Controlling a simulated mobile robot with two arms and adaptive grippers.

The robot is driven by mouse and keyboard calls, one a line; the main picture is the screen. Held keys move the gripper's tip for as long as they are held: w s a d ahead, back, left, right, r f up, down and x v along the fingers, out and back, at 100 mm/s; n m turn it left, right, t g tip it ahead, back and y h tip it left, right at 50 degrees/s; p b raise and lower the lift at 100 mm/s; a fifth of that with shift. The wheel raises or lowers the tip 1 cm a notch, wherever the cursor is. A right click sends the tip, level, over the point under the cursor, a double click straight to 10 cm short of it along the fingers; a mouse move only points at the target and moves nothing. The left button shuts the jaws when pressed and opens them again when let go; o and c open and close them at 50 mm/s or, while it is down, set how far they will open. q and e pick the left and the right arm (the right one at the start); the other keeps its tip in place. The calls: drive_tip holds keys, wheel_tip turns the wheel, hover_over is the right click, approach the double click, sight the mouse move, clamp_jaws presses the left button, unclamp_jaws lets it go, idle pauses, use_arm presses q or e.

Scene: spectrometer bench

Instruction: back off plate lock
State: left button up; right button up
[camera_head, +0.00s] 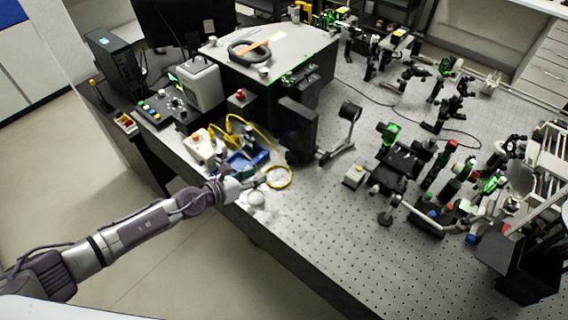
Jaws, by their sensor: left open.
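My left arm reaches in from the lower left to the near edge of the optical bench (330,230). My left gripper (258,181) is open over that edge, low and small in the picture. A yellow cable loop (290,182) lies just right of its fingertips. Small pale round pieces (256,198) sit just below the gripper, close to the bench edge. A blue device (243,163) with yellow cables stands just behind it. I cannot make out which part is the plate lock. My right gripper is not in view.
A black flat plate (298,130) and a round mount (349,111) stand behind the gripper. A large box with a grey top (290,50) is farther back. Several optical mounts (400,165) crowd the right side. The near middle of the bench is clear.

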sight(288, 162)
use_arm(q)
drive_tip(key=b+x, duration=0.4)
drive_tip(key=x, duration=0.7)
drive_tip(key=shift+w+d+f, duration=0.15)
drive_tip(key=shift+f, duration=0.05)
drive_tip(key=shift+w+d+f, duration=0.15)
drive_tip(key=shift+w+d, duration=0.3)
drive_tip(key=shift+c, duration=0.3)
clamp_jaws()
